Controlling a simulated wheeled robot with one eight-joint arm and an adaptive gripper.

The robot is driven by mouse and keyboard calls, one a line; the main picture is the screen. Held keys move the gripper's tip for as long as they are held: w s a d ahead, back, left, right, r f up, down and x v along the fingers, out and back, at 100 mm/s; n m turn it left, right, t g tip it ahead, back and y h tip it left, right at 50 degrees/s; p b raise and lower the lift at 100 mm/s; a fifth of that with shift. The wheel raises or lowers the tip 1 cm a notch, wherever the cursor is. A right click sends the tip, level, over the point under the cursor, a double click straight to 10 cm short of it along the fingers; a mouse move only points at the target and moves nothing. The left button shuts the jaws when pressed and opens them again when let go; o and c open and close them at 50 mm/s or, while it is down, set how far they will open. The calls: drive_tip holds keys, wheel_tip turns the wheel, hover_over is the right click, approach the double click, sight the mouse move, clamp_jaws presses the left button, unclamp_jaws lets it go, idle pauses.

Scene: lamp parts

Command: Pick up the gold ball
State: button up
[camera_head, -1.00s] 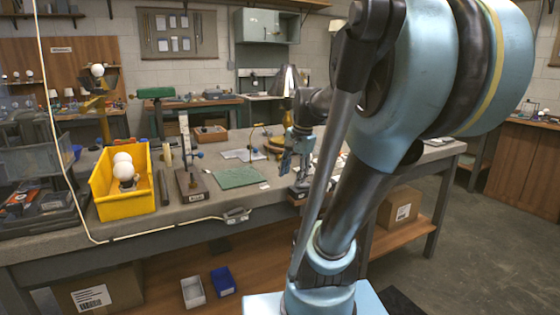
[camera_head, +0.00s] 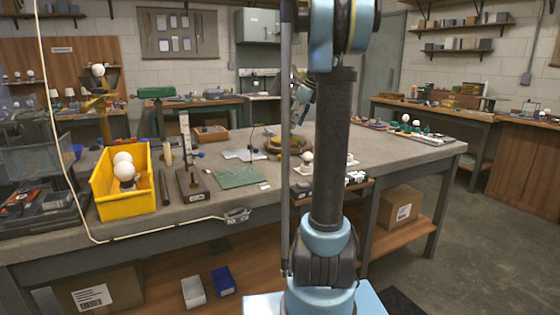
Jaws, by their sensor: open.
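I cannot pick out a gold ball with certainty; a slim stand (camera_head: 251,143) on the workbench has a small yellowish top, too small to identify. A round wooden base with brass-coloured parts (camera_head: 278,147) sits right of it, partly behind my arm. My gripper (camera_head: 303,103) shows only in part above the bench, between my upright arm and the thin strut. It is open, and nothing is seen held in it. Its fingertips are largely hidden, so its exact distance to things on the bench cannot be told.
The grey workbench (camera_head: 400,160) holds a yellow bin (camera_head: 128,203) with white globes, a green mat (camera_head: 237,177) and a wooden tray (camera_head: 210,134). A white ball (camera_head: 307,156) sits near my arm. Green-based parts (camera_head: 410,122) stand at the right. Bare bench lies between.

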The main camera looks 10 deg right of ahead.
hover_over(280, 157)
drive_tip(key=d, duration=0.2)
drive_tip(key=f, duration=1)
drive_tip(key=shift+w+d+f, duration=0.1)
drive_tip(key=shift+d+f, duration=0.1)
drive_tip(key=shift+f, duration=0.05)
drive_tip(key=shift+s+x, duration=0.15)
drive_tip(key=shift+x, duration=1.3)
drive_tip(key=shift+s+x, duration=0.1)
drive_tip(key=shift+x, duration=1.3)
drive_tip(key=shift+f, duration=0.1)
drive_tip(key=c, duration=1)
